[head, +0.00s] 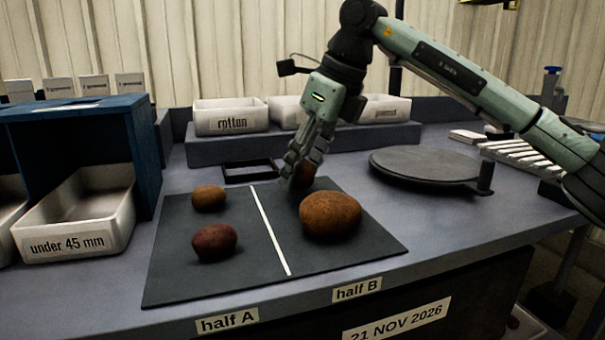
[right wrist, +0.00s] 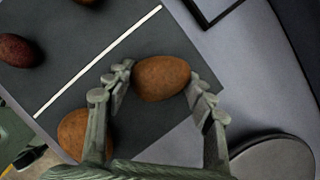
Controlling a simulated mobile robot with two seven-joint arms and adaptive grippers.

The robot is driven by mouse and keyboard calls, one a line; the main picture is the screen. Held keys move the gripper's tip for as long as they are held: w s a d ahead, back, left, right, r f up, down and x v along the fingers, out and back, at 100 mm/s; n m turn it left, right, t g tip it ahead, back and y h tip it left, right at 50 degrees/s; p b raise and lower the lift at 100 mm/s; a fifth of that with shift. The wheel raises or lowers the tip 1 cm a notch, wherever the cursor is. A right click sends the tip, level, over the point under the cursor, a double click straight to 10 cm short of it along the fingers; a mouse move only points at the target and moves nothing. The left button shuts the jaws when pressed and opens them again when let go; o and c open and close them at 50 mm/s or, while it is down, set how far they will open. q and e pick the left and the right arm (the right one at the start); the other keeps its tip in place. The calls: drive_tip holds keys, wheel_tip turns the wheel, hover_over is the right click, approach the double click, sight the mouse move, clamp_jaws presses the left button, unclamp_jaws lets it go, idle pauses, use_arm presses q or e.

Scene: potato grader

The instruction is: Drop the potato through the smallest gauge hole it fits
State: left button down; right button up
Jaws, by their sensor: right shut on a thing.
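My right gripper (head: 303,168) points down over the far part of half B of the dark mat (head: 180,275). It is shut on a brown potato (right wrist: 162,78), which sits between the fingers in the right wrist view. In the head view this potato (head: 306,175) is partly hidden by the fingers; I cannot tell whether it touches the mat. A larger brown potato (head: 330,215) lies nearer on half B. A small brown potato (head: 209,198) and a reddish potato (head: 214,242) lie on half A. My left gripper is not in view. No gauge hole shows clearly.
A blue stand (head: 141,150) is at left, with a white "under 45 mm" bin (head: 75,242) in it. A "rotten" bin (head: 231,118) and other white bins stand on a back shelf. A round grey plate (head: 425,163) is at right, and a dark frame (head: 250,170) lies behind the mat.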

drive_tip(key=shift+f, duration=0.65)
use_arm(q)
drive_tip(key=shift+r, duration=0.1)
use_arm(e)
drive_tip(key=shift+f, duration=0.2)
drive_tip(key=o, duration=1.2)
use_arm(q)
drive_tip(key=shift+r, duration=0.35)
use_arm(e)
drive_tip(key=shift+r, duration=0.15)
drive_tip(key=shift+r, duration=0.2)
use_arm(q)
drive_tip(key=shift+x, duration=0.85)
use_arm(e)
drive_tip(key=shift+v, duration=5.9)
